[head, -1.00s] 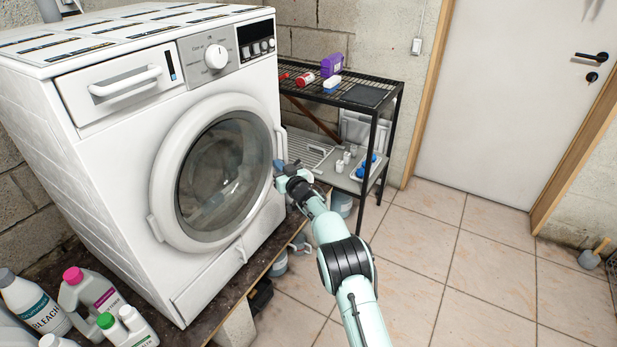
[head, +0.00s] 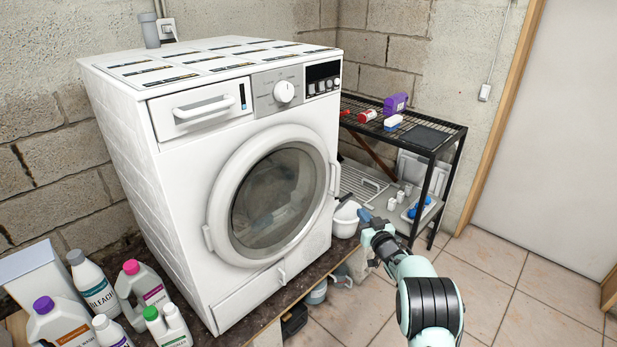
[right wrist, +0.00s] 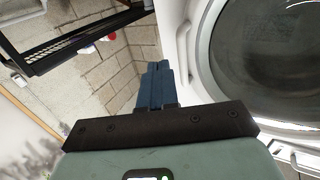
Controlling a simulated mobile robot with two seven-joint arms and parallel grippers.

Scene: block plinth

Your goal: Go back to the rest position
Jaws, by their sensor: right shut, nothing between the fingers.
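My right gripper (head: 362,213) is in front of the lower right side of the washing machine (head: 160,130), apart from it in the head view. Its blue fingers are together and empty, which also shows in the right wrist view (right wrist: 156,86). The round door (head: 275,195) of the machine is closed, with its handle (head: 333,179) on the right edge. My left gripper is not in view.
A black wire shelf (head: 455,135) with a purple box (head: 396,103) stands right of the machine. A white tub (head: 345,222) is behind my right gripper. Bleach (head: 92,283) and other bottles crowd the front left. The tiled floor (head: 490,270) at right is clear.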

